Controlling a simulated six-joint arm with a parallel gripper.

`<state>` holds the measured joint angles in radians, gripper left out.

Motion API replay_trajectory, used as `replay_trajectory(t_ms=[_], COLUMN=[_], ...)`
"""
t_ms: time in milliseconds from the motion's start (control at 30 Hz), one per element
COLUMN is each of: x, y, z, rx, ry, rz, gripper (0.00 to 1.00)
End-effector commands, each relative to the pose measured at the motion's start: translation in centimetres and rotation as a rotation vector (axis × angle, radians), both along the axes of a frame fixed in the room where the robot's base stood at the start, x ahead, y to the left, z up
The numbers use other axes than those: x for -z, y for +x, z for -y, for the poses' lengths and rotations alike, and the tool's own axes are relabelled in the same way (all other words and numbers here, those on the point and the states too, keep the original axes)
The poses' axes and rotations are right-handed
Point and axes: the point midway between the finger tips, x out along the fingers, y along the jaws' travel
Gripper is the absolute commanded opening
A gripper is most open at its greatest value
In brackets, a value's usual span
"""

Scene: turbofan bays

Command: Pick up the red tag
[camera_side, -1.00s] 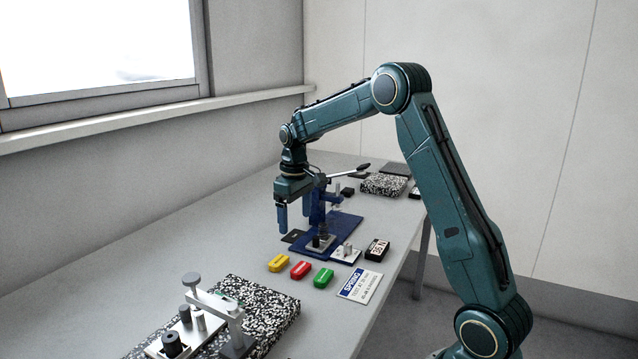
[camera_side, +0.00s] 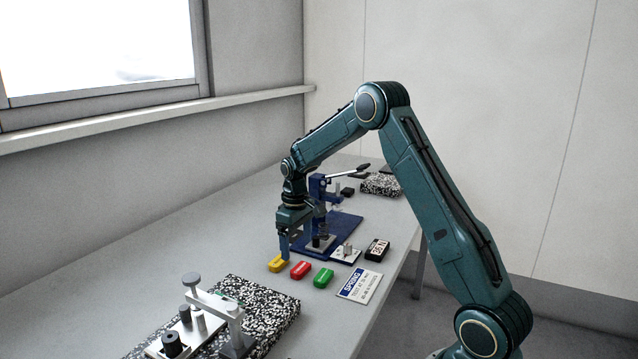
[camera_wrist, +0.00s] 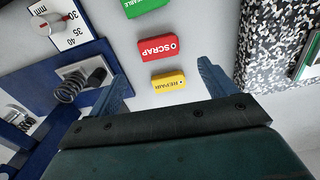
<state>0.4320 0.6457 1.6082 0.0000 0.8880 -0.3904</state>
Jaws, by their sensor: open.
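The red tag (camera_side: 300,270), a small block, lies flat on the bench between a yellow tag (camera_side: 278,263) and a green tag (camera_side: 323,277). In the wrist view the red tag (camera_wrist: 158,47) reads "SCRAP" and the yellow one (camera_wrist: 168,80) reads "REPAIR"; the green one (camera_wrist: 145,5) is cut off at the top edge. My gripper (camera_side: 284,258) is low, pointing down close to the yellow tag. In the wrist view my gripper (camera_wrist: 162,80) is open, with one finger on each side of the yellow tag's line. The red tag is just beyond the fingertips, and nothing is held.
A blue lever press (camera_side: 330,228) stands right behind my gripper. A white card (camera_side: 359,286) and a black block marked 35 N (camera_side: 377,249) lie to the right. A speckled slab (camera_side: 268,305) with a metal fixture (camera_side: 205,322) is at the front. The bench between is clear.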

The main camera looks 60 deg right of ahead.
Motion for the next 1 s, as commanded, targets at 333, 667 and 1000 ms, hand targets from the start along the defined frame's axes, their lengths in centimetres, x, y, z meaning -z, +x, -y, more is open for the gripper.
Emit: replay_trajectory(t_ms=[333, 667, 1000], x=[1.5, 3.5, 6.6], y=[0.0, -0.3, -0.4], z=[0.0, -0.1, -0.1], rx=[0.000, 0.000, 0.001], ry=[0.000, 0.001, 0.002], rz=[0.000, -0.002, -0.001], gripper=[0.84, 0.84, 0.84])
